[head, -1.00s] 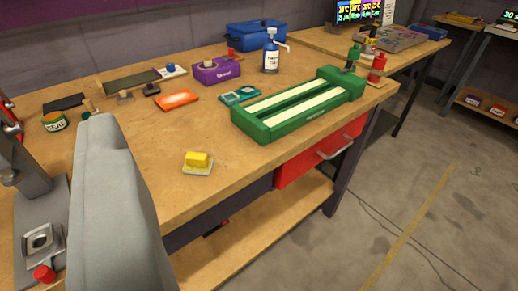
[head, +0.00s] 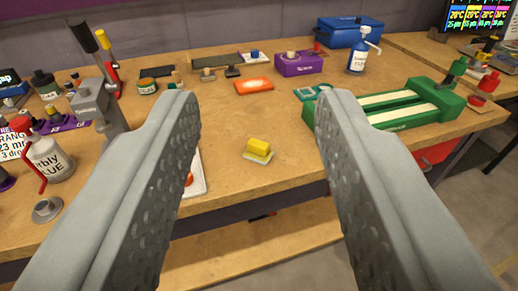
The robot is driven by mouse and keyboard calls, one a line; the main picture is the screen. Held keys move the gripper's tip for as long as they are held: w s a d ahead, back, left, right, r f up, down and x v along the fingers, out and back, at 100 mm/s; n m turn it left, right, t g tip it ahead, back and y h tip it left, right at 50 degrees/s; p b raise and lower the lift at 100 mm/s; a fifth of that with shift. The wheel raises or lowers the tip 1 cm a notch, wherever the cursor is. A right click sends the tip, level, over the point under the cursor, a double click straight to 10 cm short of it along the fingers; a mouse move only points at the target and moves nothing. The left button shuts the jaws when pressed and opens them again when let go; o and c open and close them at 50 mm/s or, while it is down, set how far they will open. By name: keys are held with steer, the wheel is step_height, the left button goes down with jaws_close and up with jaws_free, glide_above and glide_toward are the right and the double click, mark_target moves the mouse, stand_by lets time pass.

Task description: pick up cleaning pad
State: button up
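A small yellow block, which looks like the cleaning pad (head: 258,147), sits on a pale flat dish (head: 257,158) on the wooden bench. My gripper (head: 260,97) is open, with its two grey, dimpled fingers wide apart at the left and right of the picture. The pad shows in the gap between the fingers, apart from both. Nothing is held. The left finger partly hides a white tray (head: 198,180) with something orange-red on it.
A green two-slot track (head: 425,105) stands right of the pad, partly behind the right finger. An orange pad-like item (head: 254,86), a purple box (head: 299,64) and a blue pump bottle (head: 358,55) stand behind. Bottles and a grey press (head: 97,105) crowd the left. The bench around the yellow block is clear.

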steer(key=o, duration=0.6)
steer(key=shift+w, duration=0.15)
steer(key=shift+o, duration=0.7)
steer(key=w+f+m+g, duration=0.1)
steer(key=w+m+g, duration=0.1)
steer(key=w+g, duration=0.5)
steer(key=w, duration=0.6)
steer(key=shift+f, duration=0.4)
steer(key=m+g, duration=0.3)
steer(key=g, duration=0.7)
glide_toward(258, 143)
step_height(258, 143, down, 10)
steer(key=shift+w+f, duration=0.1)
steer(key=shift+w, duration=0.05)
